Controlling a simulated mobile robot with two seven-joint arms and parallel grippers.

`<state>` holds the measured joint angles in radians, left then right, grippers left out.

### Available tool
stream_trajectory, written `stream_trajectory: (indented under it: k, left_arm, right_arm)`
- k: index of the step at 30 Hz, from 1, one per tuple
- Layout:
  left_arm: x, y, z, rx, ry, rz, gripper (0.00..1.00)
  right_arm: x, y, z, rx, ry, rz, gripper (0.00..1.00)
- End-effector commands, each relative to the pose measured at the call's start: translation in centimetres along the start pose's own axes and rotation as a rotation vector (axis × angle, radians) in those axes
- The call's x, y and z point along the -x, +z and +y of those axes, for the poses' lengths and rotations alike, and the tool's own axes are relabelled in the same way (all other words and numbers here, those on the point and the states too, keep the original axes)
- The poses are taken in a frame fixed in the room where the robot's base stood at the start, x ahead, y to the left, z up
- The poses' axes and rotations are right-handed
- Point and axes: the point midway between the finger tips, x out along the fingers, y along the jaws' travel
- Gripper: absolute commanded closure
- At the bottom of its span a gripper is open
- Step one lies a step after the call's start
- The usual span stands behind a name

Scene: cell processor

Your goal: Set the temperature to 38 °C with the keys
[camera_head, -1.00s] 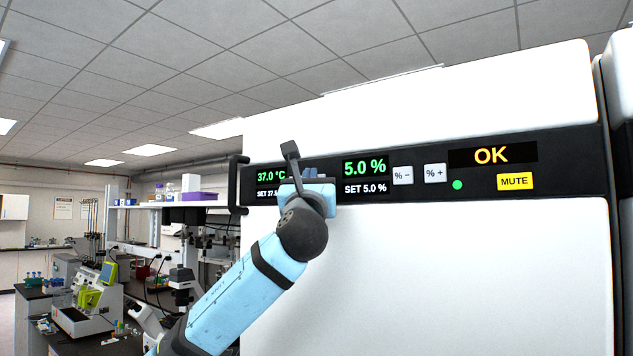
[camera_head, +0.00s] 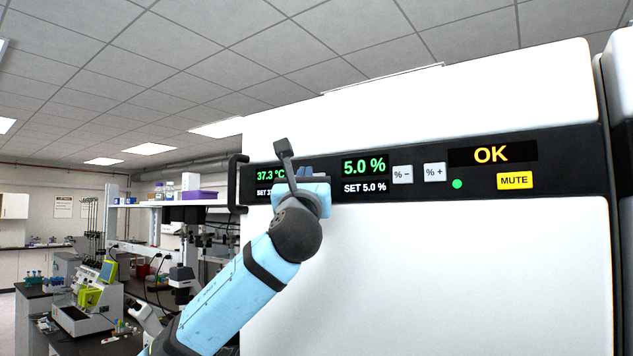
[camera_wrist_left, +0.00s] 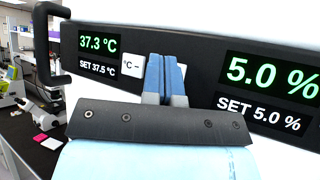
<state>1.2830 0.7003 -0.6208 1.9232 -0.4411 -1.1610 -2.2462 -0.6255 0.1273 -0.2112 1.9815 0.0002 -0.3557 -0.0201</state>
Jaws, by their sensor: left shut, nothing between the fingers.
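The temperature display (camera_head: 269,174) is on the black panel of the white cabinet and reads 37.3 °C in green. In the left wrist view the temperature display (camera_wrist_left: 98,44) shows SET 37.5 °C below that. The °C − key (camera_wrist_left: 130,66) is left of my fingers. My left gripper (camera_wrist_left: 165,68) is shut and empty, with its blue fingertips at the panel just right of that key. A pale key edge shows behind the fingers, its label hidden. I cannot tell whether the tips touch it. In the head view my left gripper (camera_head: 305,172) covers both temperature keys. My right gripper is not in view.
Right of my gripper are the 5.0 % display (camera_head: 365,166), the % − key (camera_head: 402,175), the % + key (camera_head: 434,172), an OK display (camera_head: 492,155) and a yellow MUTE key (camera_head: 515,181). A black handle (camera_head: 236,184) stands out at the panel's left end.

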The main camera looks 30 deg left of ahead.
Motion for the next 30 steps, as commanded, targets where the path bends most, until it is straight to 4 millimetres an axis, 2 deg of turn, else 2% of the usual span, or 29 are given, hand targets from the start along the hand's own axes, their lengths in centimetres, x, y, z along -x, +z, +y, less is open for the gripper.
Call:
stream_trajectory:
  k: [15, 30]
  left_arm:
    - [3.1, 2.4, 2.4, 0.0, 0.0, -0.001, 1.0]
    - [3.4, 2.5, 2.5, 0.0, 0.0, -0.001, 1.0]
  right_arm:
    - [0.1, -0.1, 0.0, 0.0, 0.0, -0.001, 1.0]
    - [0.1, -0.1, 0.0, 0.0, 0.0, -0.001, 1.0]
